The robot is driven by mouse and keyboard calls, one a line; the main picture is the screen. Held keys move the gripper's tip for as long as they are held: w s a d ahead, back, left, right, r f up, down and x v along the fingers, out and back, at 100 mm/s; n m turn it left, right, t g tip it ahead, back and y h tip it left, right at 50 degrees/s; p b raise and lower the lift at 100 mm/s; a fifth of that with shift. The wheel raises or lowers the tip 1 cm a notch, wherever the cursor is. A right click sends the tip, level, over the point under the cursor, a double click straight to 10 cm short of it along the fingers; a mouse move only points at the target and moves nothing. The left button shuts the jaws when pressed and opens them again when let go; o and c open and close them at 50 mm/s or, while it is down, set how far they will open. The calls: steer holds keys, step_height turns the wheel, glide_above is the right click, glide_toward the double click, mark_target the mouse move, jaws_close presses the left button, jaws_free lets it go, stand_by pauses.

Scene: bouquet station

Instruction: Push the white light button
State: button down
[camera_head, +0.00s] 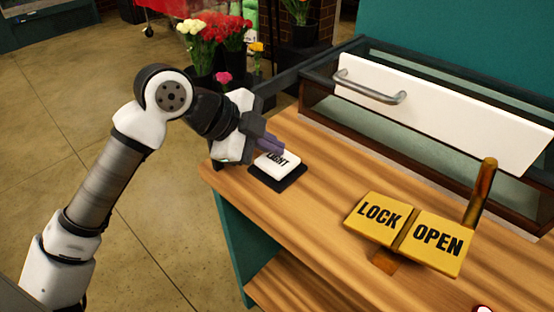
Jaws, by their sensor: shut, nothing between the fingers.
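The white light button (276,163) is a square white cap with the dark word LIGHT, partly covered by my gripper. It sits on a black base (282,182) at the left end of the wooden counter. My gripper (279,147) is shut and empty, with its fingertips over the far part of the button. The fingertips overlap the cap in the picture; I cannot tell whether they touch it or hover just above it.
Yellow LOCK and OPEN plates (409,233) with a wooden lever (480,191) stand on the counter (320,222) at the right. A glass case (440,130) with a white, handled front (430,105) lies behind. Flower buckets (200,62) stand beyond my arm. Counter between button and plates is clear.

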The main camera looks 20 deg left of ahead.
mark_target(272, 160)
steer(key=shift+f+b, duration=0.2)
steer(key=shift+b, duration=0.1)
steer(key=shift+f+b, duration=0.3)
steer(key=shift+b, duration=0.15)
steer(key=shift+f, duration=0.15)
stand_by(0.4)
steer(key=shift+r, duration=0.65)
steer(key=shift+r, duration=0.1)
steer(key=shift+r+p, duration=1.5)
steer(key=shift+r, duration=1.45)
